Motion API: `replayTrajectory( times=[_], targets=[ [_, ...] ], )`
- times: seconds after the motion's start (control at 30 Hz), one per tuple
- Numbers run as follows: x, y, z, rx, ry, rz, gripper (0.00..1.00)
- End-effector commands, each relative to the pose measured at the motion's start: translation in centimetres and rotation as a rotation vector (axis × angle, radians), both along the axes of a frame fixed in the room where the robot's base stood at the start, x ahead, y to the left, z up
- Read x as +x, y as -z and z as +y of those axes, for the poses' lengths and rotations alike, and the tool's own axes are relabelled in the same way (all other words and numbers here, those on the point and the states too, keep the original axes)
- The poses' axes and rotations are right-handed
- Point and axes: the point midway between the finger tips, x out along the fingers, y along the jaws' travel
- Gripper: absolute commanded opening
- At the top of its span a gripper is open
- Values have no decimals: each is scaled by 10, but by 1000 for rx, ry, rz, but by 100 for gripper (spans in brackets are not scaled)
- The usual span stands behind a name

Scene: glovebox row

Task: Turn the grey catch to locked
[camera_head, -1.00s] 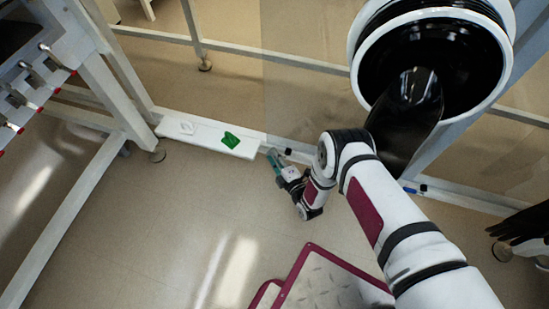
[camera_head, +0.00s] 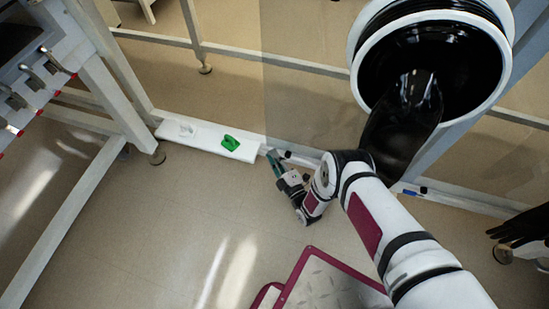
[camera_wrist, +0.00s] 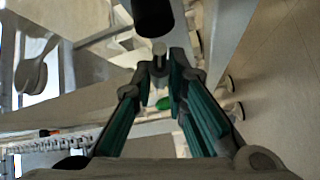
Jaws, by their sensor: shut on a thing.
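My gripper (camera_head: 270,154) is low beside the rail, just right of the white board's end. In the wrist view its fingers (camera_wrist: 165,62) are closed about a small grey, round-ended piece (camera_wrist: 159,48), under a black cylinder. I cannot tell whether this piece is the grey catch. A pale grey piece (camera_head: 186,129) stands on the left part of the white board (camera_head: 208,142), apart from my gripper. A green piece (camera_head: 230,143) is on the board's right part and shows small between the fingers in the wrist view (camera_wrist: 163,103).
A big white-rimmed black glove port (camera_head: 425,75) hangs above my arm. A white-framed bench (camera_head: 105,95) stands at left. A maroon-edged metal plate (camera_head: 325,280) lies low in front. A blue-and-black pen-like thing (camera_head: 412,191) lies on the rail. Floor (camera_head: 190,205) left of my gripper is clear.

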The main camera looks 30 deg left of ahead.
Motion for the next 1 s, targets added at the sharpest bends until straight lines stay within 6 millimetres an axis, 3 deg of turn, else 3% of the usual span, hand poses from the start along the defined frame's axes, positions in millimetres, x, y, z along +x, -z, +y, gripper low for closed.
replayTrajectory(
  times=[0.17,0.47,0.5,0.53,0.87,1.0],
  targets=[
    [1,-4,-2,89,1,22,0],
    [1,-4,-2,97,1,24,0],
    [1,-4,-2,97,1,24,20],
    [1,-4,-2,97,1,24,22],
    [0,-3,-3,95,1,24,22],
    [-7,0,-16,93,0,25,22]
  ],
)
